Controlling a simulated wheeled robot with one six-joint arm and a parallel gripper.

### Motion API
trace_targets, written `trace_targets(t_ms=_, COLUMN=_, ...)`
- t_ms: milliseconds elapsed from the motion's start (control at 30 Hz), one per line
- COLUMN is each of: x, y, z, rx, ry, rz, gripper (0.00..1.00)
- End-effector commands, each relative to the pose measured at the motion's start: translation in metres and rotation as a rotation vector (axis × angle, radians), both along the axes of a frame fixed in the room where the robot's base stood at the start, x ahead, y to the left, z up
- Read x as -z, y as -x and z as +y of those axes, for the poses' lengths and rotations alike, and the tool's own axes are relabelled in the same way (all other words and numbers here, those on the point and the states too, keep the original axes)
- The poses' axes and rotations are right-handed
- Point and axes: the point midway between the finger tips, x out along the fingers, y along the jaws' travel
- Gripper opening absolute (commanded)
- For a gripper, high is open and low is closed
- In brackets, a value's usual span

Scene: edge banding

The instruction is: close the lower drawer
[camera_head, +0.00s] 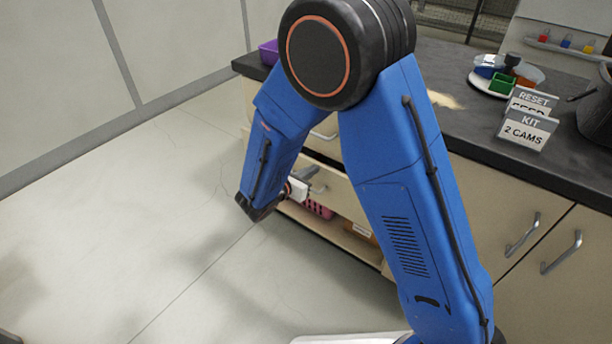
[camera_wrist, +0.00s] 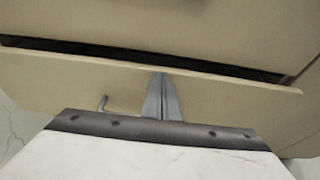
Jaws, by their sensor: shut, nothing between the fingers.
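The lower drawer (camera_head: 345,198) is in the beige cabinet under the dark counter, partly hidden behind my arm in the head view. In the wrist view its front panel (camera_wrist: 225,98) spans the picture, with a dark gap above its top edge, so it stands slightly open. Its metal handle (camera_wrist: 103,104) is left of my fingers. My gripper (camera_head: 308,174) is at the drawer front. In the wrist view my gripper (camera_wrist: 163,98) is shut and empty, its fingers pointing at the panel beside the handle. I cannot tell whether the fingertips touch it.
Below the drawer, an open shelf holds a pink basket (camera_head: 319,209). Cupboard doors (camera_head: 540,270) stand at right. The floor at left is clear.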

Motion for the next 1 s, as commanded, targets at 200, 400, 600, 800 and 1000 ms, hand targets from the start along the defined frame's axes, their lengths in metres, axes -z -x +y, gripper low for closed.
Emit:
trace_targets(t_ms=200, x=0.000, y=-0.002, z=-0.002, rx=-0.001, ry=0.000, rz=0.000, gripper=0.00)
trace_targets(t_ms=400, x=0.000, y=-0.002, z=-0.002, rx=0.000, ry=0.000, rz=0.000, gripper=0.00)
trace_targets(t_ms=600, x=0.000, y=-0.013, z=-0.010, rx=0.001, ry=-0.001, rz=0.000, gripper=0.00)
trace_targets(t_ms=800, x=0.000, y=-0.034, z=-0.026, rx=0.002, ry=0.000, rz=0.000, gripper=0.00)
trace_targets(t_ms=1000, x=0.000, y=-0.042, z=-0.032, rx=-0.001, ry=0.000, rz=-0.001, gripper=0.00)
